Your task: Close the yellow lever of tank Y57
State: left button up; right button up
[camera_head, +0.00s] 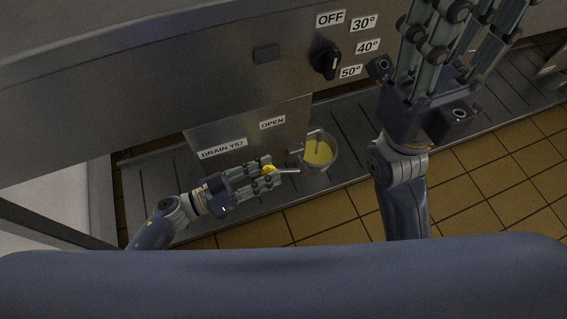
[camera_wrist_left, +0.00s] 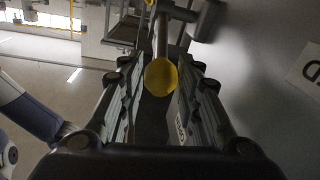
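The lever's yellow ball knob (camera_head: 268,169) is on a metal rod below the DRAIN Y57 label (camera_head: 222,149) and the OPEN label (camera_head: 272,123). My left gripper (camera_head: 262,172) reaches in from the left with its fingers around the knob. In the left wrist view the yellow knob (camera_wrist_left: 160,77) sits between the two fingers, with a gap visible on each side. The left gripper (camera_wrist_left: 160,80) is open there. My right gripper (camera_head: 455,40) is raised at the upper right, fingers apart and empty, its tips near or beyond the top edge.
A black temperature dial (camera_head: 327,62) is on the tank front above. Yellow tiled floor (camera_head: 480,190) lies in front of the tray.

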aim_at(282, 171)
pick_arm(q)
jog(key=b+x, duration=0.1)
jog(key=x, duration=0.4)
jog(key=shift+d, duration=0.1)
grip_shut()
